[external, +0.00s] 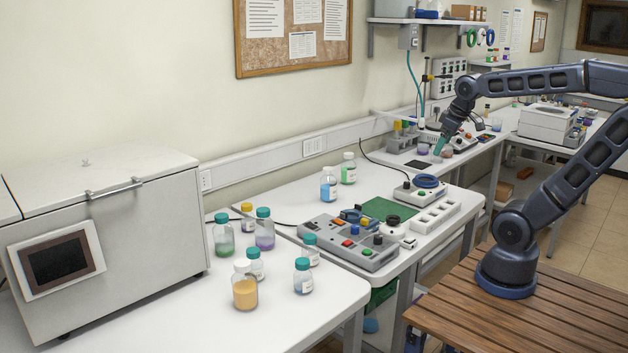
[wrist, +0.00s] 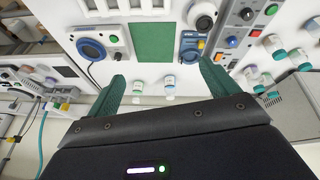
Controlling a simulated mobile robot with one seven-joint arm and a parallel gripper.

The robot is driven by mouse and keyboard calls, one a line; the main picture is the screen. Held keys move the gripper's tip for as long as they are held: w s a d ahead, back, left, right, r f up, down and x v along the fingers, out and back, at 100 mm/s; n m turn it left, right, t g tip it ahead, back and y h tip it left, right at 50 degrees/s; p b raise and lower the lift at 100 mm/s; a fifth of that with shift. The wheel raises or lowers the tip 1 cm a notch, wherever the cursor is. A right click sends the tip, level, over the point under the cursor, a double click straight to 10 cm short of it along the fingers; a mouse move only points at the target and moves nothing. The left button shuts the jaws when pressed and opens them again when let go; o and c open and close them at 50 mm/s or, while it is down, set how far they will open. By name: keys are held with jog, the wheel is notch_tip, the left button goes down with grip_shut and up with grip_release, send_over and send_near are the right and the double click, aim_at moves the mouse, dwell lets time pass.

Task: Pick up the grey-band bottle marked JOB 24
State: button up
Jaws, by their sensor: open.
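My gripper (external: 439,146) is over the far bench in the external view, its teal fingers apart and pointing down near small beakers. In the wrist view my gripper (wrist: 162,72) is open with nothing held. Several capped bottles stand on the benches: a blue-liquid bottle (external: 328,187) and a green-liquid bottle (external: 348,169) near the wall, and a teal-capped clear bottle (external: 303,277), an orange-liquid bottle (external: 245,287) and a purple-liquid bottle (external: 264,232) on the near bench. Labels and bands are too small to read, so I cannot tell which is JOB 24.
A grey control panel (external: 350,242), green mat (external: 385,209) and white socket strip (external: 436,217) take up the middle bench. A large white cabinet (external: 150,240) stands at the left. The near bench's front right corner is clear.

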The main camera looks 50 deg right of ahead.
jog(key=w+d+r+n+h, duration=0.1)
jog(key=w+n, duration=0.2)
jog(key=w, duration=0.3)
jog(key=w+d+r+n, duration=0.1)
jog(key=w+d+n, duration=0.1)
jog(key=w, duration=0.5)
jog(key=n+g+h, duration=0.2)
jog(key=n, duration=1.6)
send_over(349, 161)
jog(key=a, duration=0.1)
notch_tip(349, 161, down, 17)
jog(key=shift+x, duration=5.1)
jog(key=shift+s, duration=0.15)
jog(key=c, duration=1.4)
jog(key=shift+o, duration=0.2)
